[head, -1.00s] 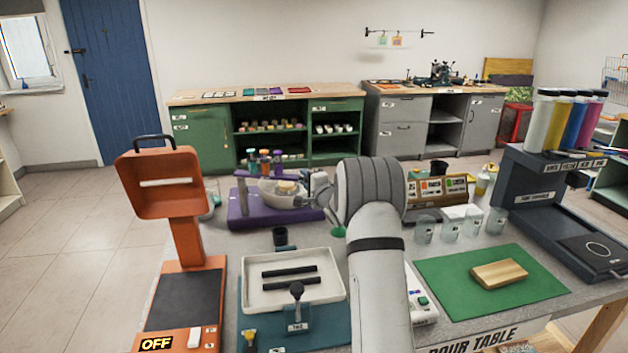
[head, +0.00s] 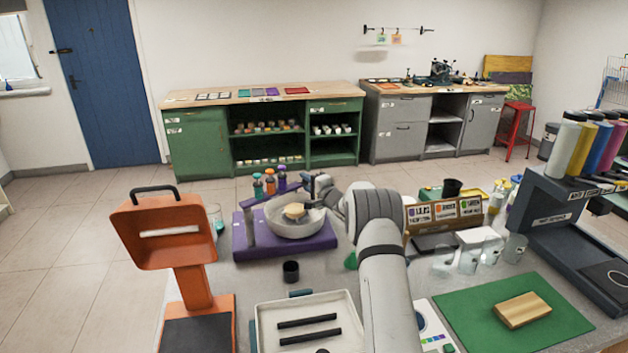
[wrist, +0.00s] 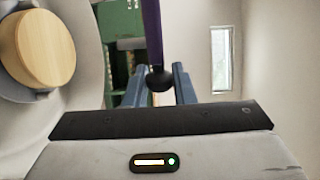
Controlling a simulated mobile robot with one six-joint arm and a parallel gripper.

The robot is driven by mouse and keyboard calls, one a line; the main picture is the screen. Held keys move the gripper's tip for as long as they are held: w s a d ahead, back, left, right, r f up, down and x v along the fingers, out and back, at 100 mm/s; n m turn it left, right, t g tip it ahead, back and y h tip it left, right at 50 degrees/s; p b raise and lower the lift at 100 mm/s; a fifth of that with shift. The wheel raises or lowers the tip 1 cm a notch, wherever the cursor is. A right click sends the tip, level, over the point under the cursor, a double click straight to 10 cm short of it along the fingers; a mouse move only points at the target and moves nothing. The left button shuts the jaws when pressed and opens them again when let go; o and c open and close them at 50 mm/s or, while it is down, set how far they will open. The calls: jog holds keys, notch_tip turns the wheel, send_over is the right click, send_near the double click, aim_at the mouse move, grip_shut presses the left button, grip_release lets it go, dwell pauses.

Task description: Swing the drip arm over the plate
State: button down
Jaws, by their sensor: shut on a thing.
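The purple drip arm (head: 266,197) reaches from a post at the left of its purple base (head: 268,246) toward the back right. In the wrist view the drip arm (wrist: 154,35) ends in a dark ball knob (wrist: 159,80) between my blue fingers. My gripper (head: 312,184) is shut on that knob, behind and to the right of the bowl; it also shows in the wrist view (wrist: 160,88). A pale round wooden disc, seemingly the plate (head: 293,211), sits in the white bowl (head: 305,228). The disc is left of the drip arm in the wrist view (wrist: 38,48).
Small coloured bottles (head: 270,184) stand by the drip arm. An orange machine (head: 165,232) rises at left. A dark cup (head: 290,271) and a white tray (head: 262,330) are in front of the base. A labelled rack (head: 448,212) and clear cups (head: 468,261) stand at right.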

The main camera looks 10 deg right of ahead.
jog(key=shift+w+a+n+g+y+p, duration=0.3)
jog(key=shift+w+a+n+y, duration=0.15)
jog(key=shift+w, duration=0.2)
jog(key=shift+a, duration=0.1)
jog(key=c, duration=1.4)
grip_release()
jog(key=shift+a, duration=0.1)
jog(key=shift+o, duration=0.7)
jog(key=shift+d, duration=0.2)
